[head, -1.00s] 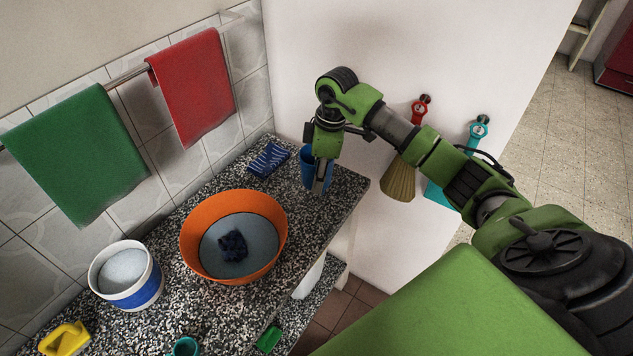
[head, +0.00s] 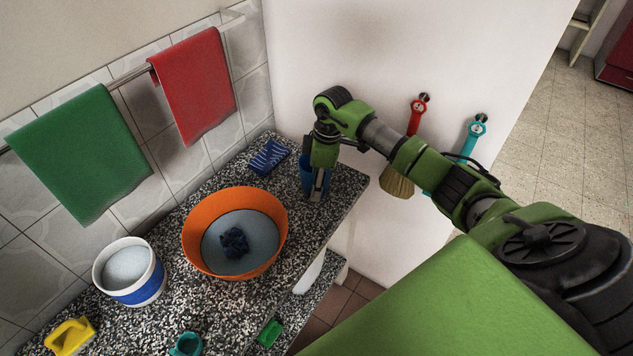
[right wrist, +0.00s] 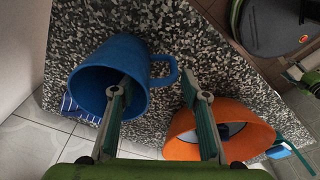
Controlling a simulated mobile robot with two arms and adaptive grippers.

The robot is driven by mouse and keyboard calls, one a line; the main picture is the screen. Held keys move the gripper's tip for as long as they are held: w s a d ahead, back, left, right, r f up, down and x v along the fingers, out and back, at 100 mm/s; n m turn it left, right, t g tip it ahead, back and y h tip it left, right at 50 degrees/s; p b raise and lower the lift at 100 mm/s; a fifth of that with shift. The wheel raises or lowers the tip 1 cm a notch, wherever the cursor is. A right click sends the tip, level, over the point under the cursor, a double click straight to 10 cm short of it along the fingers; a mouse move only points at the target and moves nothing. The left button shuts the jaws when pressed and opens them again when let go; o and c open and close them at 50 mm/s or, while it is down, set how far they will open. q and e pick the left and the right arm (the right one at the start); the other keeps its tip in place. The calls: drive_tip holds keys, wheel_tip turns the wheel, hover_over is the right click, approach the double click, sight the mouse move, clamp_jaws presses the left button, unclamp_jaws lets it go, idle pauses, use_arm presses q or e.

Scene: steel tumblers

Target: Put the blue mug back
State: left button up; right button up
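The blue mug (head: 307,178) stands on the speckled counter (head: 341,184) near its far right corner, partly hidden by my right gripper (head: 318,194). In the right wrist view the mug (right wrist: 144,62) shows its round opening and its handle on the right. My right gripper (right wrist: 163,88) is open there. One finger overlaps the mug's opening and the other is to the right, past the handle, with part of the mug's wall between them. I cannot tell whether either finger touches the mug.
An orange bowl (head: 193,238) with a dark cloth inside stands beside the mug. A blue striped item (head: 269,158) lies behind. A white and blue tub (head: 140,286), a yellow item (head: 70,336) and a teal cup (head: 187,345) are nearer. A white wall (head: 370,60) closes the far side.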

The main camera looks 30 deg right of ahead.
idle(0.3)
wheel_tip(320, 180, up, 12)
drive_tip(key=s+d+b, duration=0.1)
drive_tip(key=b, duration=0.1)
drive_tip(key=shift+d, duration=0.15)
idle(0.6)
